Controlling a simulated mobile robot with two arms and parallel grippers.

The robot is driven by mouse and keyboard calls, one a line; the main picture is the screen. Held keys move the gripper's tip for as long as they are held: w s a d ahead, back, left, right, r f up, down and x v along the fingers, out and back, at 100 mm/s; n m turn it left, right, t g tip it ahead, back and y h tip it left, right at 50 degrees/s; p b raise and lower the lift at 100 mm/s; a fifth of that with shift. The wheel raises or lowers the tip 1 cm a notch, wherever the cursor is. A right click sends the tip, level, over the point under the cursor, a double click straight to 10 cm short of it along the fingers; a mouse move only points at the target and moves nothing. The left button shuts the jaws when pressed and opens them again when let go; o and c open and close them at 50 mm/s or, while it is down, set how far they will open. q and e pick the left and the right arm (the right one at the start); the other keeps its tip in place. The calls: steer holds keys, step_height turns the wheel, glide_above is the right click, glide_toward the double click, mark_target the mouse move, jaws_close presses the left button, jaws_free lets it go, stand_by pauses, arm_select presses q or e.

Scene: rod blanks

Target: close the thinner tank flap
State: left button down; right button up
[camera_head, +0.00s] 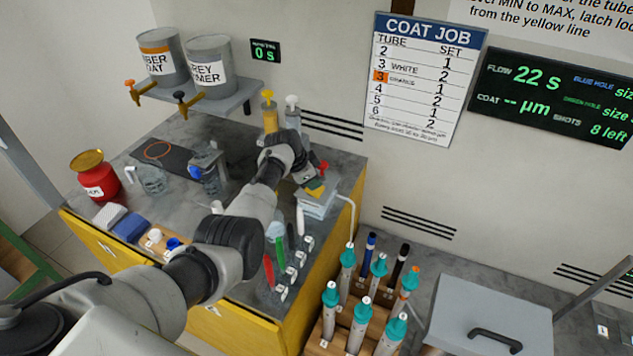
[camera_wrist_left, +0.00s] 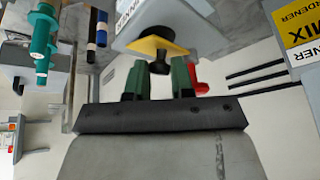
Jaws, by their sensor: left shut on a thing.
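The thinner tank (camera_head: 318,207) is a pale box near the right edge of the grey bench, partly hidden behind my left arm. In the left wrist view the tank (camera_wrist_left: 190,22) fills the top middle, with part of a label showing. Its yellow flap (camera_wrist_left: 148,50) has a black knob (camera_wrist_left: 160,66) on it. My left gripper (camera_wrist_left: 160,75) has its green fingers on either side of the knob and is shut on it. The gripper (camera_head: 305,178) also shows in the head view. I cannot tell how far the flap stands open. My right gripper is not in view.
A red part (camera_wrist_left: 202,84) sits close beside the fingers. A yellow-topped bottle (camera_head: 270,112) and a white one stand behind the arm. A wooden rack (camera_head: 335,335) of teal-capped tubes and a grey lidded box (camera_head: 490,310) are at right. A red can (camera_head: 95,180) stands far left.

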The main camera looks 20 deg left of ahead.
arm_select(q)
steer(key=f+h+b, duration=0.1)
steer(key=b, duration=0.1)
steer(key=a+h+b, duration=0.1)
steer(key=shift+a+f+n+h+b, duration=0.1)
steer(key=shift+f+n+h+b, duration=0.2)
steer(key=shift+f+h+b, duration=0.1)
steer(key=shift+s+a+h+b, duration=0.1)
steer(key=shift+a+h+b, duration=0.05)
steer(key=shift+h+b, duration=0.7)
steer(key=c, duration=1.2)
jaws_free()
steer(key=shift+o, duration=1.2)
steer(key=shift+s+r, duration=0.1)
steer(key=shift+w+y, duration=0.2)
steer(key=shift+y, duration=0.05)
